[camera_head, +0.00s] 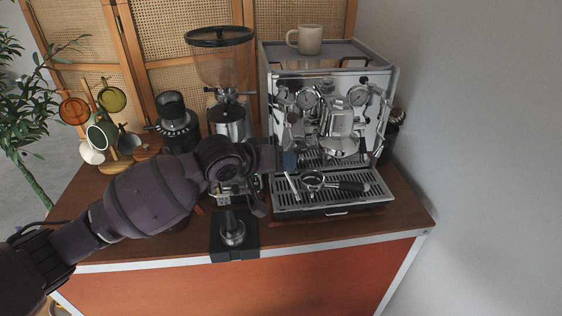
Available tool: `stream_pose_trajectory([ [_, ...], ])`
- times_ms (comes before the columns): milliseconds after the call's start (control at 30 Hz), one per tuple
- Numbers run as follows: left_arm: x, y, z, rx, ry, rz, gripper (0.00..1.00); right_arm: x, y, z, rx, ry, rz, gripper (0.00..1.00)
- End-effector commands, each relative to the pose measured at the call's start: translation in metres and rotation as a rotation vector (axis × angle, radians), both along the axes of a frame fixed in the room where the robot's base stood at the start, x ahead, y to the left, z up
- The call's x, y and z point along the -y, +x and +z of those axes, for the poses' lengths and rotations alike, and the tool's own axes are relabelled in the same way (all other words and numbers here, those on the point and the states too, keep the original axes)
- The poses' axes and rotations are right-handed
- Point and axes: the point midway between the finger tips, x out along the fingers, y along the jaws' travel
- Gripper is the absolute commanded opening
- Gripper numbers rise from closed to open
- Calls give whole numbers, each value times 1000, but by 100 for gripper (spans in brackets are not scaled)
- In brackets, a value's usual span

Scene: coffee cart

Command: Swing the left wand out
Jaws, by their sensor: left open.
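The espresso machine (333,80) stands at the right of the cart, its chrome front facing me. The left wand (292,187) is a thin silver tube at the left of the machine's front; its lower end shows tilted over the drip tray, and its upper part is partly hidden. My left gripper (281,157) is open at the machine's left front, close by the wand and a small dark-blue piece. I cannot tell whether it touches the wand or whether the wand lies between its fingers. My right gripper is out of view.
A portafilter (318,181) lies on the drip tray (345,201). A tall grinder (222,66) stands left of the machine, with a tamper (232,232) on a black block in front. Mugs hang on a wooden stand (115,165). A beige cup (310,40) sits on top of the machine.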

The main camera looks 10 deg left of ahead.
Motion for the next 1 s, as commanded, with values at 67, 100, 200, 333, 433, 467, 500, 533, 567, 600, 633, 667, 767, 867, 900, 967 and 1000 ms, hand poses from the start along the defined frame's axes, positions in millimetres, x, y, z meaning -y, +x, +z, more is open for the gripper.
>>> stream_pose_trajectory([
  [67,-5,-5,3,1,-1,0,41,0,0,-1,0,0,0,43],
  [100,-8,-8,5,1,-1,0,41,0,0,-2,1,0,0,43],
  [200,-18,-19,13,1,0,0,41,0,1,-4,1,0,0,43],
  [333,-33,-35,25,1,2,0,41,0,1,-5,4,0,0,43],
  [433,-43,-46,34,3,1,0,41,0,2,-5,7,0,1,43],
  [467,-46,-49,36,2,1,0,41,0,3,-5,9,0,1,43],
  [500,-49,-53,39,1,2,0,41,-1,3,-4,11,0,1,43],
  [533,-52,-55,41,2,2,0,41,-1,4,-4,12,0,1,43],
  [567,-54,-57,43,2,2,1,41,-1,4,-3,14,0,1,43],
  [600,-56,-60,45,1,0,0,41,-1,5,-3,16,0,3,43],
  [633,-57,-62,46,2,0,-1,41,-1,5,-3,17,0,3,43],
  [667,-59,-63,48,2,0,-1,41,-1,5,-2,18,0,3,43],
  [767,-62,-66,50,1,0,0,41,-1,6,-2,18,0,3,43],
  [867,-62,-68,51,2,0,-1,41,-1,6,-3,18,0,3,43],
  [900,-62,-68,51,2,0,-1,41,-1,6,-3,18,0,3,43],
  [967,-62,-68,51,2,0,-1,41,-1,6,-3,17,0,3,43],
  [1000,-62,-67,51,2,0,-1,41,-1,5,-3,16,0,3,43],
])
